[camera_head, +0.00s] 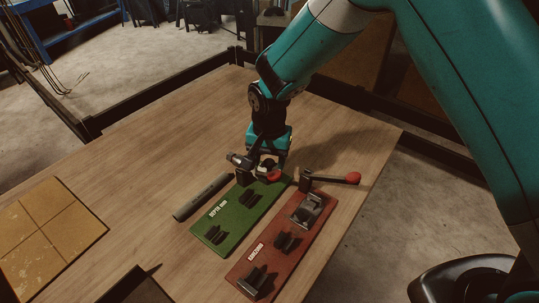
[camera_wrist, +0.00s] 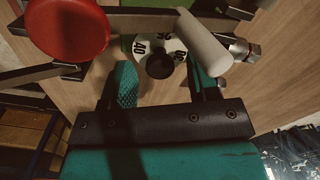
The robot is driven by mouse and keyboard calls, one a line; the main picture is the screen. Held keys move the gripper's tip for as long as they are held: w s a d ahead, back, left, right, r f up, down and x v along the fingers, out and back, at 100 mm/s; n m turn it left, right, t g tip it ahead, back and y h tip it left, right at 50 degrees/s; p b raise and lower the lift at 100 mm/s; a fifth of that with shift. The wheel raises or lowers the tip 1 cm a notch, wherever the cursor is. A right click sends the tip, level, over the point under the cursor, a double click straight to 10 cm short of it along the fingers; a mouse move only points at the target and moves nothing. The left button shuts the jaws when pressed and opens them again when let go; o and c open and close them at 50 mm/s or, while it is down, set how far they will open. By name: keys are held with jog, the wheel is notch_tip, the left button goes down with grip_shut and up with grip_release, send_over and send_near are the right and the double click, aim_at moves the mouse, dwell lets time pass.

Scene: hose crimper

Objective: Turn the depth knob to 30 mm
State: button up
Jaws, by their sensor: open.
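The depth knob shows in the wrist view as a white dial (camera_wrist: 143,46) with black numbers and a dark round centre (camera_wrist: 160,66). The number 40 is readable on its left side; the other numbers are partly covered. My gripper (camera_wrist: 163,78) is open, with one teal finger on each side of the dark centre and a gap showing to the left finger. A pale grey cylinder (camera_wrist: 205,42) covers the dial's right part. In the head view my gripper (camera_head: 268,168) is over the far end of the green board (camera_head: 215,235), labelled for depth, and hides the dial.
A red board (camera_head: 262,252) with clamps and a red-tipped lever (camera_head: 345,179) lies right of the green one. A grey hose (camera_head: 202,197) lies left. The table's left middle is clear.

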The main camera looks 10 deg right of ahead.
jog(key=shift+f, duration=0.15)
jog(key=shift+c, duration=0.5)
jog(key=c, duration=0.8)
